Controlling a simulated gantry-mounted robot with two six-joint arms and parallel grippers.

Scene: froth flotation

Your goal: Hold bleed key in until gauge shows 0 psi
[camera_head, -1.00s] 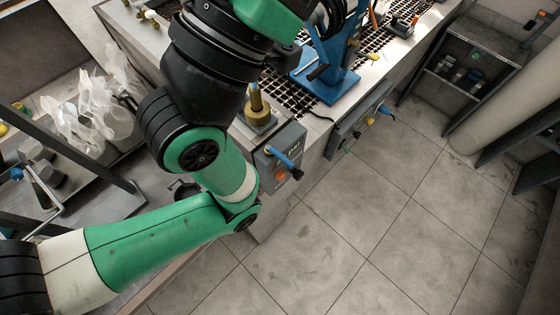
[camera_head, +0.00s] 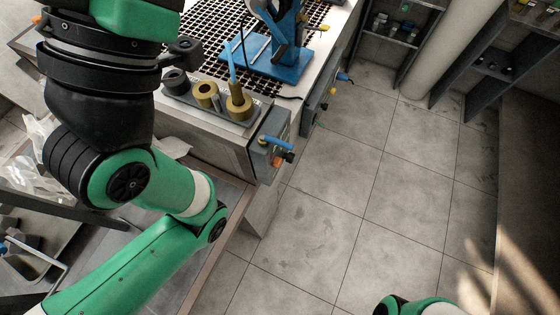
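I cannot pick out a bleed key or a pressure gauge with a readable dial. A grey control box (camera_head: 270,140) on the bench's front end carries a blue lever and an orange knob (camera_head: 278,162). My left arm crosses the left side of the view, in front of the bench; its gripper is not in view. A green part of my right arm (camera_head: 415,306) shows at the bottom edge; its gripper is not in view either.
Brass-coloured cylinders (camera_head: 206,95) stand in a grey tray behind the box. A blue stand (camera_head: 275,66) sits on the bench grating. Clear plastic bags (camera_head: 36,172) lie at left. The tiled floor (camera_head: 330,215) is clear. Dark shelves (camera_head: 480,75) stand at the upper right.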

